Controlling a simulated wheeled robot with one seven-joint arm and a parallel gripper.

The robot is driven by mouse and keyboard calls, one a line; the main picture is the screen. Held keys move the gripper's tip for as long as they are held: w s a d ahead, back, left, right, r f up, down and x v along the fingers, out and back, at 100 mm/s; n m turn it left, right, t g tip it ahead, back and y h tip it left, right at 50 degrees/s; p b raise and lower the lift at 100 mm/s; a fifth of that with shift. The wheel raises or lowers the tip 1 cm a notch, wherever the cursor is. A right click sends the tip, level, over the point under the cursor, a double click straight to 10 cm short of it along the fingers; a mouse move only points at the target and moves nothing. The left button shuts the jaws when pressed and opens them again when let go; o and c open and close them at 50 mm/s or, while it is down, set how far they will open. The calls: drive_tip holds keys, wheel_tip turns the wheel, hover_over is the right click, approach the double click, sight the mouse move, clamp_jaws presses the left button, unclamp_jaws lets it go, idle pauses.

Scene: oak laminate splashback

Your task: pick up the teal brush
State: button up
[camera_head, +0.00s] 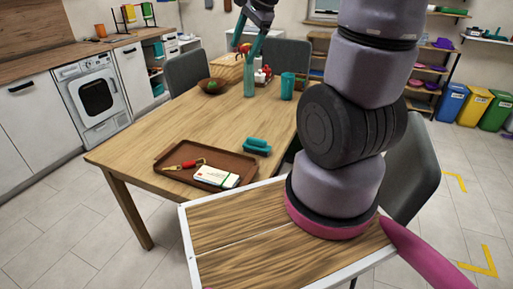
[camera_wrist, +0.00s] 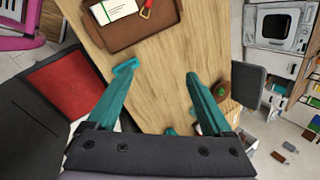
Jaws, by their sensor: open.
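The teal brush (camera_head: 257,146) lies on the wooden table near its right edge, just right of the brown tray. In the wrist view a teal piece (camera_wrist: 126,65) shows at the left fingertip; it may be the brush, mostly hidden behind that finger. My gripper (camera_head: 243,50) is above the far part of the table in the head view, apart from the brush there. In the wrist view my gripper (camera_wrist: 160,74) has its teal fingers spread wide, with bare table between them.
The brown tray (camera_head: 165,166) holds a white box (camera_head: 216,177) and a red-handled tool (camera_head: 184,165). A teal cup (camera_head: 287,86), a tall teal vessel (camera_head: 249,82) and a bowl (camera_head: 212,86) stand farther back. Grey chairs (camera_head: 188,72) surround the table. The table's left part is clear.

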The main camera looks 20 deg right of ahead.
drive_tip(key=w+d+f+m+g, duration=0.15)
drive_tip(key=w+f+m, duration=0.25)
drive_tip(key=f, duration=0.4)
drive_tip(key=w+d+f+m, duration=0.2)
drive_tip(key=w+f+m, duration=0.1)
drive_tip(key=f, duration=0.4)
drive_tip(key=m+g+h, duration=0.2)
drive_tip(key=m, duration=0.4)
hover_over(257, 139)
drive_tip(key=s, duration=0.1)
drive_tip(key=f, duration=1.6)
drive_tip(key=shift+s+d+f, duration=0.15)
drive_tip(key=shift+s+d, duration=0.05)
drive_tip(key=shift+d, duration=0.2)
drive_tip(key=f, duration=0.4)
drive_tip(key=shift+w+a+f, duration=0.15)
drive_tip(key=shift+w+f, duration=0.05)
drive_tip(key=shift+f, duration=0.15)
drive_tip(key=shift+w+a+f, duration=0.1)
drive_tip(key=shift+w+f, duration=0.1)
drive_tip(key=shift+f, duration=0.75)
drive_tip(key=shift+w+a+f, duration=0.1)
drive_tip(key=shift+w+f, duration=0.1)
drive_tip(key=shift+f, duration=0.8)
drive_tip(key=shift+w+a+f, duration=0.1)
drive_tip(key=shift+w+f, duration=0.1)
drive_tip(key=shift+f, duration=0.75)
clamp_jaws()
drive_tip(key=shift+r, duration=0.1)
